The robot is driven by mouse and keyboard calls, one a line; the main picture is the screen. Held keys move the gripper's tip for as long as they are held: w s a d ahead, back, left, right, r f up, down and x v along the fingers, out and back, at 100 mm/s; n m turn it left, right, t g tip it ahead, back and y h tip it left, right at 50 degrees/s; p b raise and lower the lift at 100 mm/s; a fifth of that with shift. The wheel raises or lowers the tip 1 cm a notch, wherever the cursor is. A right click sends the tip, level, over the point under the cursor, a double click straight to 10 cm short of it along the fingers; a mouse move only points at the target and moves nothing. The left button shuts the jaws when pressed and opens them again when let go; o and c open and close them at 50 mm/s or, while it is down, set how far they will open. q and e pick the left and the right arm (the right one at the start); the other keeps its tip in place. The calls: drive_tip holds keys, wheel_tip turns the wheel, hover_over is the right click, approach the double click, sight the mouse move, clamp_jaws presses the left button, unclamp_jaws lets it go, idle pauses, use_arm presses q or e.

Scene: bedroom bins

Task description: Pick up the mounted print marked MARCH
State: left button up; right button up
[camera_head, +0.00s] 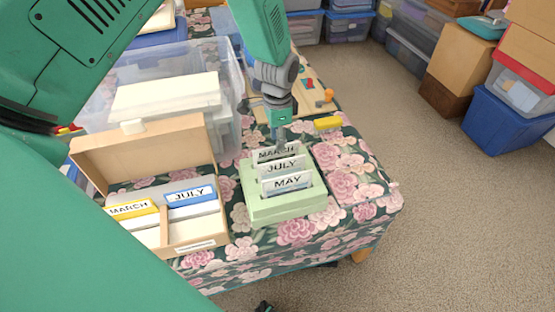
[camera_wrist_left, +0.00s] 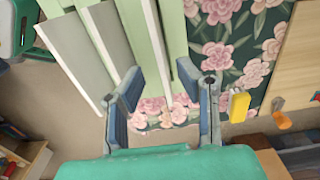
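The mounted print marked MARCH (camera_head: 276,153) stands upright at the back of a pale green slotted box (camera_head: 284,210). The prints marked JULY (camera_head: 282,169) and MAY (camera_head: 287,184) stand in front of it. My left gripper (camera_head: 281,143) points down just above and behind the top of the MARCH print and hides part of its upper edge. In the left wrist view my left gripper (camera_wrist_left: 170,88) has its two fingers apart, with white-edged panels and green box walls close beyond them. I cannot tell whether a finger touches a print. My right gripper is not in view.
A cardboard box (camera_head: 148,154) left of the green box holds other cards marked MARCH (camera_head: 129,210) and JULY (camera_head: 190,196). A clear bin (camera_head: 228,92) stands behind. A yellow block (camera_head: 327,123) lies behind the green box. Flowered cloth (camera_head: 359,180) is clear to the right.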

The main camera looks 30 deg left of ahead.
sight(276, 159)
use_arm(q)
drive_tip(key=f, duration=0.3)
drive_tip(key=f+b, duration=0.1)
drive_tip(key=shift+a+f, duration=0.25)
drive_tip(key=shift+d+r, duration=0.1)
drive_tip(key=shift+r, duration=0.05)
clamp_jaws()
